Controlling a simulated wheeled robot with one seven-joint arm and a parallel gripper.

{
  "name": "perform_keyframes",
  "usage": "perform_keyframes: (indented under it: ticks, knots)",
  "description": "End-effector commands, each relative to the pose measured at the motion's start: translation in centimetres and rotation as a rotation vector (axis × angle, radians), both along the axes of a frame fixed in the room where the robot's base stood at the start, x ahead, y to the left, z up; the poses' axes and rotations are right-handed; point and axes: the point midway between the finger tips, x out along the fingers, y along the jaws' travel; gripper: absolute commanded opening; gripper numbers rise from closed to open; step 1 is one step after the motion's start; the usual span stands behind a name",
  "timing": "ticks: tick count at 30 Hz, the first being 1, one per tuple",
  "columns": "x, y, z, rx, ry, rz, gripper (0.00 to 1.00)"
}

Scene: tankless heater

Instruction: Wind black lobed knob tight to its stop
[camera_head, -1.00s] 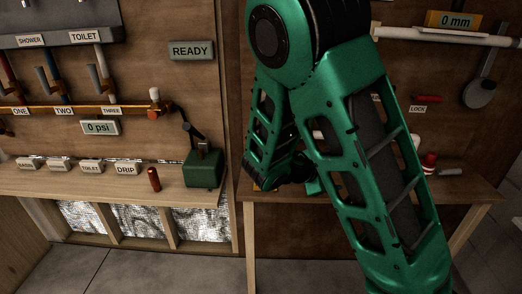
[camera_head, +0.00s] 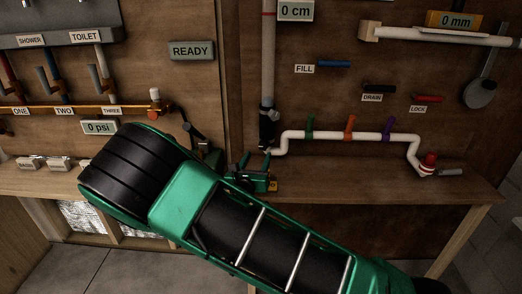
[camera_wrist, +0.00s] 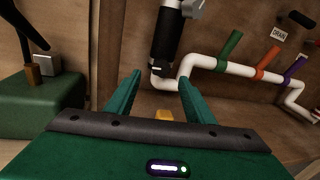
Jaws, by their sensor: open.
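No clearly lobed black knob can be made out. A black cylindrical fitting (camera_head: 268,128) sits at the foot of the vertical pipe in the head view. It also shows at the top of the wrist view (camera_wrist: 167,40), with a grey piece at its upper right. I cannot tell if it is the knob. My gripper (camera_head: 256,164) is low in front of the back panel, just below that fitting. In the wrist view its two green fingers (camera_wrist: 160,80) are apart with nothing between the tips, pointing towards the pipe bend below the fitting.
A white pipe (camera_head: 330,134) carries green (camera_head: 310,125), orange (camera_head: 350,127) and purple (camera_head: 386,131) handles. A small yellow block (camera_wrist: 163,115) shows between my fingers' bases. A dark green box (camera_wrist: 45,104) stands at left. The bench (camera_head: 430,188) is mostly clear at right.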

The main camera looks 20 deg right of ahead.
Motion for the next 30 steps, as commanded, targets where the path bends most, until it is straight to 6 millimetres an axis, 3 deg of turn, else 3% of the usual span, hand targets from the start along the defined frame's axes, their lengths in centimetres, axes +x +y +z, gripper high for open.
perform_keyframes:
  ticks: [6,12,25,30]
  knots:
    - [3.4,-2.1,0.0,0.001,-0.002,-0.003,0.48]
    - [5.5,-3.3,0.0,0.002,-0.001,-0.003,0.48]
    - [6.3,-3.7,0.0,0.002,0.000,-0.002,0.48]
    - [6.3,-3.7,0.0,0.002,0.000,-0.002,0.10]
